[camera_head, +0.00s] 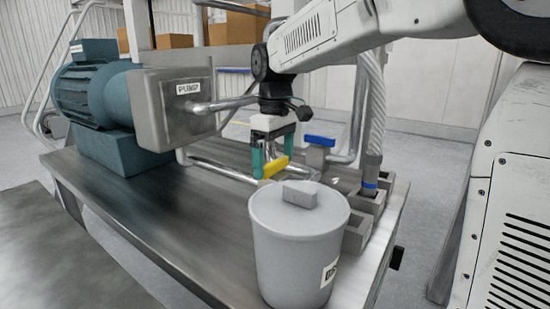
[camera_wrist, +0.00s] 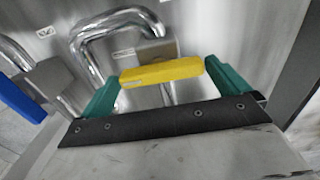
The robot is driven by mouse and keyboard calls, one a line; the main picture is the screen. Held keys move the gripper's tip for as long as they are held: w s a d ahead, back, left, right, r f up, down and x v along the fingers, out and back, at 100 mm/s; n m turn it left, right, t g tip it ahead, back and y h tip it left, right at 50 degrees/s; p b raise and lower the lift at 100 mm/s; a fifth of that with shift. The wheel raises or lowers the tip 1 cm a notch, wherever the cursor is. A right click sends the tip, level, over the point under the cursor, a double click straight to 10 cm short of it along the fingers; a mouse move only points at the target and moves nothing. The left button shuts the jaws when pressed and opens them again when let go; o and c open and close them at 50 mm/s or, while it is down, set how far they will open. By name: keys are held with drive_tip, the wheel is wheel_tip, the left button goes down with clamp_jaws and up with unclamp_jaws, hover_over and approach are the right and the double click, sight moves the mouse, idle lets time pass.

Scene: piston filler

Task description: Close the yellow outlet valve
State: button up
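The yellow outlet valve handle (camera_head: 274,167) sits on a steel pipe on the bench, just behind the lidded grey bucket. In the wrist view the yellow handle (camera_wrist: 162,72) lies crosswise between the two green fingers of my gripper (camera_wrist: 160,86). Its ends are close to both fingers; I cannot tell whether they touch. A grey valve block (camera_wrist: 150,50) and a bent steel pipe lie just beyond it. In the head view my gripper (camera_head: 272,158) points down at the handle, with its fingers spread apart. The handle's lower side is hidden.
A blue-handled valve (camera_head: 319,141) stands right of my gripper. The grey bucket (camera_head: 297,240) stands in front, near the bench edge. A pump with a teal motor (camera_head: 92,95) stands at the left. A hose (camera_head: 375,110) rises at the right. The bench's front left is clear.

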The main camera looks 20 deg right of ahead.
sight(275, 162)
wheel_tip(275, 162, up, 8)
drive_tip(key=shift+f, duration=0.1)
idle(0.6)
